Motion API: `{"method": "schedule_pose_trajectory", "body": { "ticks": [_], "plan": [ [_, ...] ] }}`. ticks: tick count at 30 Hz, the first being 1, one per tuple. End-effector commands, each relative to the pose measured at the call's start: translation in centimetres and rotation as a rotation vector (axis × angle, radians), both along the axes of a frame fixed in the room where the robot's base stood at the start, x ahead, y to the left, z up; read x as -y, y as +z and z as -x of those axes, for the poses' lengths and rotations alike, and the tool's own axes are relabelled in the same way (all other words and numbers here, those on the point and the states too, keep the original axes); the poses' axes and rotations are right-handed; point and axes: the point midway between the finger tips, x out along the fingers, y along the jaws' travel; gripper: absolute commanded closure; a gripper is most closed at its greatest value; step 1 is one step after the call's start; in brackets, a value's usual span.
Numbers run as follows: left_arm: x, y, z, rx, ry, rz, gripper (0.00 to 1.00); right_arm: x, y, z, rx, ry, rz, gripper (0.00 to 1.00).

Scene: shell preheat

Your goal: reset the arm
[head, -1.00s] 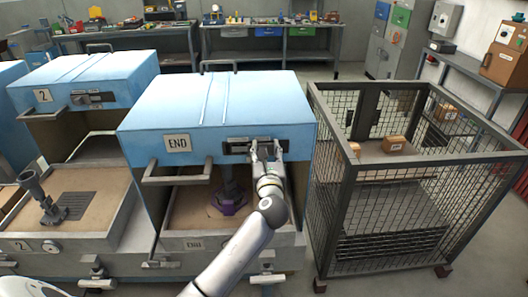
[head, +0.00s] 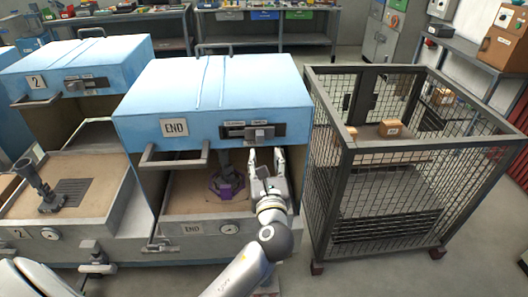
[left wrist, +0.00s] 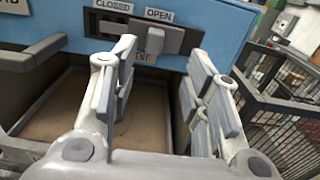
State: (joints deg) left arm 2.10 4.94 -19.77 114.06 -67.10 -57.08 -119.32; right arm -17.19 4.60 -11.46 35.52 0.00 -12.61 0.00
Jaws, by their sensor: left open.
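My left gripper (head: 266,160) is open and empty in front of the blue END unit (head: 215,95), below its slide latch. In the left wrist view the open fingers (left wrist: 162,62) stand apart, with the grey latch knob (left wrist: 155,40) beyond and between them, not gripped. The knob (head: 261,133) sits at the right part of its dark plate, just below the OPEN label (left wrist: 158,14); the CLOSED label (left wrist: 114,5) is to the left. A purple-based part (head: 228,186) stands inside the unit's bay, partly hidden. My right gripper is not in view.
A wire mesh cage (head: 345,200) with small boxes stands close on the right. A grey bar handle (head: 175,160) sticks out left of the latch. Unit 2 (head: 75,68) with a dark part (head: 45,190) on its tray is at left. Open floor lies at lower right.

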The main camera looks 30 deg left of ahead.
Motion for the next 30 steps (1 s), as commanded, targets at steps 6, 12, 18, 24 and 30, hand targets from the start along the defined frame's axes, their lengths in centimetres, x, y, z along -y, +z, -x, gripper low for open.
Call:
{"method": "schedule_pose_trajectory", "body": {
  "ticks": [6,12,18,24,30],
  "plan": [
    [0.3,0.0,0.5,0.001,0.001,0.001,0.57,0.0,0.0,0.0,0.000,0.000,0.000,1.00],
    [0.3,0.0,0.4,0.000,0.000,0.000,0.57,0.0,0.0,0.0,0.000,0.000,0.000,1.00],
    [0.3,-0.3,0.4,-0.003,-0.002,0.005,0.57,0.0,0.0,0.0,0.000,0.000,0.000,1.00],
    [1.3,-7.4,-0.6,-0.061,-0.053,0.173,0.57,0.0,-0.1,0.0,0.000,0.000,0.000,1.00],
    [2.8,-22.4,0.9,-0.178,-0.056,0.585,0.57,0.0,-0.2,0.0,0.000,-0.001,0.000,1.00]
  ]
}}
